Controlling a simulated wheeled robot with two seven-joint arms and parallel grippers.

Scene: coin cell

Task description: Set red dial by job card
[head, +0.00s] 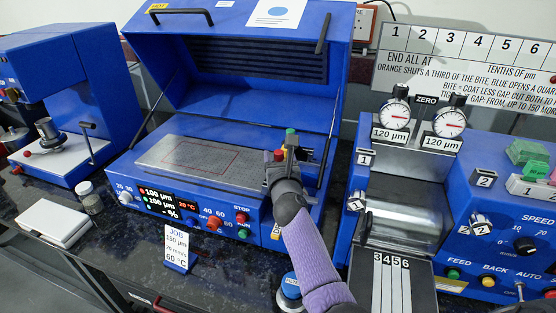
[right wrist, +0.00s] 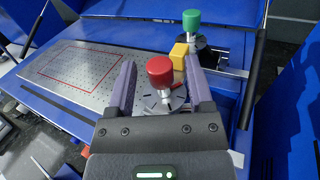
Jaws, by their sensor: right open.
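The red dial (right wrist: 160,70) is a round red knob on a post over a marked metal plate. It also shows in the head view (head: 279,155), partly hidden by my gripper. In the right wrist view my right gripper (right wrist: 160,88) is open, with one finger on each side of the red knob; I cannot tell whether either touches it. In the head view the gripper (head: 284,168) is at the right end of the coater bed. The job card (head: 176,247) reads 150 µm, 20 mm/s, 60 °C. The display (head: 163,201) shows 100 µm in red and green. My left gripper is not in view.
A green knob (right wrist: 191,20) and a yellow block (right wrist: 179,56) stand close behind the red dial. The blue lid (head: 235,60) is raised on struts. A perforated plate (head: 190,160) lies to the left. A machine with two gauges (head: 396,115) stands right.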

